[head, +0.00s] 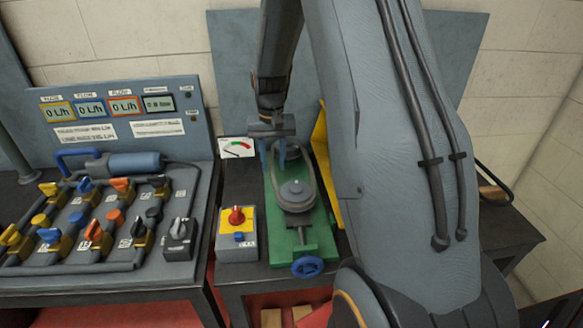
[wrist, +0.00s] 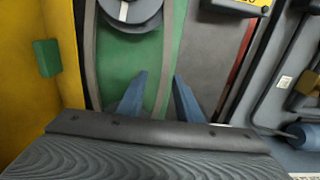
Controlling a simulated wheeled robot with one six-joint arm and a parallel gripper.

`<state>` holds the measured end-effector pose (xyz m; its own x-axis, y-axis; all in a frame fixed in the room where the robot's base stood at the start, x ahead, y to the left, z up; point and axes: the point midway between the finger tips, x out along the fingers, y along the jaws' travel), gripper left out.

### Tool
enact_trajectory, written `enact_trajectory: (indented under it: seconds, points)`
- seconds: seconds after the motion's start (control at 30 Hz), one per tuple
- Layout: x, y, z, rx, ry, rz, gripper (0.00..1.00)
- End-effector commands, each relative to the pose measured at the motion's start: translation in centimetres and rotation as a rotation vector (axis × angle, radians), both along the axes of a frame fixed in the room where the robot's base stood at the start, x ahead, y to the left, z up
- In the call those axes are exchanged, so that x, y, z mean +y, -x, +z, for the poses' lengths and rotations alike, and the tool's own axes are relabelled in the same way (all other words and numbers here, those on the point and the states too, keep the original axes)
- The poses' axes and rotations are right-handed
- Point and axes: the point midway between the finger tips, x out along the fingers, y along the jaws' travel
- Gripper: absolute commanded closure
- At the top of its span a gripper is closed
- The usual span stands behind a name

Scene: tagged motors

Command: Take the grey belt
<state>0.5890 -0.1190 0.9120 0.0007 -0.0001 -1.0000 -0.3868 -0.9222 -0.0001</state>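The grey belt (head: 314,178) runs around a grey pulley (head: 297,192) on a green base; the far end is hidden behind my gripper. In the wrist view, two strands of the belt (wrist: 168,60) run down from the pulley (wrist: 130,12). My gripper (head: 274,155) is over the far part of the belt, pointing down. In the wrist view, its two blue fingertips (wrist: 158,90) are apart, one on each side of the right-hand strand. The gripper is open; I cannot tell whether a finger touches the belt.
A yellow guard (head: 322,150) stands right of the belt. A blue handwheel (head: 307,266) is at the front of the green base (head: 282,250). A yellow switch box with a red knob (head: 236,217) and a gauge (head: 237,148) stand left. A valve panel (head: 110,215) is further left.

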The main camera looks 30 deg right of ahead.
Motion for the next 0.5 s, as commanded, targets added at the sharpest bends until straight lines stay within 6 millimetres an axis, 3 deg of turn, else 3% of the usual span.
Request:
enact_trajectory:
  seconds: [0.13, 0.3, 0.5]
  points:
    - [0.04, -0.01, 0.0, 0.0, 0.0, 0.001, 0.7]
    - [0.05, 0.0, 0.01, 0.0, 0.0, 0.001, 0.98]
    - [0.05, 0.0, 0.03, 0.0, 0.0, 0.001, 1.0]
